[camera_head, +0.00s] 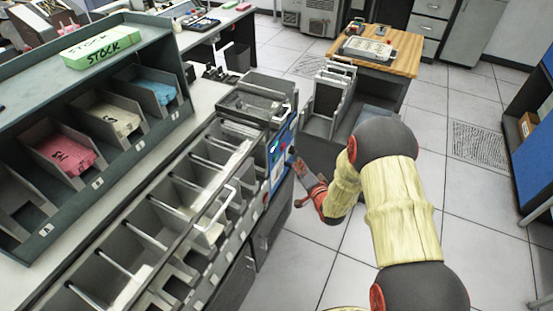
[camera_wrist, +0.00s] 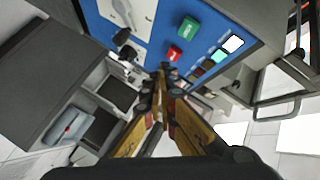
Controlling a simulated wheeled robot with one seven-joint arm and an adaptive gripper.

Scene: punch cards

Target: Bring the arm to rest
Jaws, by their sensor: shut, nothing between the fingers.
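My arm reaches from the lower right of the head view toward the card machine. My gripper (camera_head: 296,162) is at the arm's end, close to the machine's blue control panel (camera_head: 279,150). In the wrist view my gripper (camera_wrist: 163,72) is shut, with its fingertips together and nothing between them. The blue panel (camera_wrist: 150,45) fills the top there, with a red button (camera_wrist: 174,53) and a green button (camera_wrist: 188,28) just beyond the fingertips. I cannot tell whether the fingertips touch the panel.
A grey sorter with several open bins (camera_head: 170,215) stands left of my arm. A shelf holds pink (camera_head: 62,153), cream (camera_head: 112,118) and blue (camera_head: 158,91) cards, with a green STOCK box (camera_head: 101,48) on top. A wooden-topped table (camera_head: 400,63) stands behind. Tiled floor (camera_head: 480,215) is clear at right.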

